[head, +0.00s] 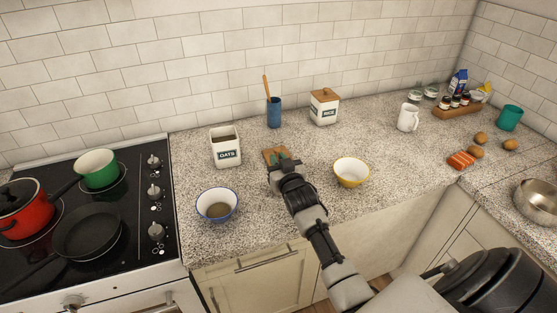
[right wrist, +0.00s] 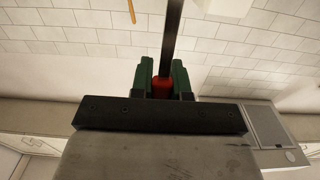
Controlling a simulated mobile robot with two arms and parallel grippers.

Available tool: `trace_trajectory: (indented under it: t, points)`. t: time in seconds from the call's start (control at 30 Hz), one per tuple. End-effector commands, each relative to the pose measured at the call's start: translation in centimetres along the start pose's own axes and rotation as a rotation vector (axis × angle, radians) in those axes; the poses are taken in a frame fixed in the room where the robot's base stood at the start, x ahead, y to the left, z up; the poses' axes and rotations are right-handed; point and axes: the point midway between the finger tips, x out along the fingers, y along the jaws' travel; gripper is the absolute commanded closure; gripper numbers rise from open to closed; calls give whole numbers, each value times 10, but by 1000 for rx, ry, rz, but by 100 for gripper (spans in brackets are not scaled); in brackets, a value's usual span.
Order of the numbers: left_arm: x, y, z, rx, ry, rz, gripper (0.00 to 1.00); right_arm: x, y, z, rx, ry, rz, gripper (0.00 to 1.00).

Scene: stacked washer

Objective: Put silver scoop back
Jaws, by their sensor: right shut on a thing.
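My right gripper (head: 283,163) is over the counter, between the blue-rimmed bowl and the yellow bowl. In the right wrist view its green fingers (right wrist: 162,82) are shut on a red grip (right wrist: 162,88) with a dark shaft (right wrist: 173,35) running away from it. This looks like the scoop's handle; its head and silver colour cannot be made out. The white OATS canister (head: 226,148) stands open, left of the gripper. A brown wooden piece (head: 270,153), perhaps its lid, lies just behind the gripper, partly hidden. My left gripper is not in view.
The blue-rimmed bowl (head: 217,207) has brownish contents; the yellow bowl (head: 351,172) is to the right. A lidded RICE canister (head: 324,108) and a blue utensil cup (head: 273,113) stand at the back. The stove (head: 130,238) with pots is left.

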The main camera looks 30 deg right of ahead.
Motion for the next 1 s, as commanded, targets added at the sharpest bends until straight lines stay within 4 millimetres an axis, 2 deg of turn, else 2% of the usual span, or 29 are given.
trace_trajectory:
  t: [0.17,0.2,0.37,0.67,0.73,0.87,1.0]
  points:
    - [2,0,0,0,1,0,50,0,0,3,0,0,0,100]
    - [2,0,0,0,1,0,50,0,0,2,0,-1,0,81]
    - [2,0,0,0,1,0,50,0,0,2,0,-1,0,59]
    - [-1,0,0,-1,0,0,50,0,0,-2,0,0,0,59]
    - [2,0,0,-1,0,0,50,-6,0,1,0,-2,0,59]
    - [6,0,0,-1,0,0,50,-26,0,3,1,-2,0,59]
    - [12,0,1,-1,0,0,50,-57,0,4,0,-3,0,59]
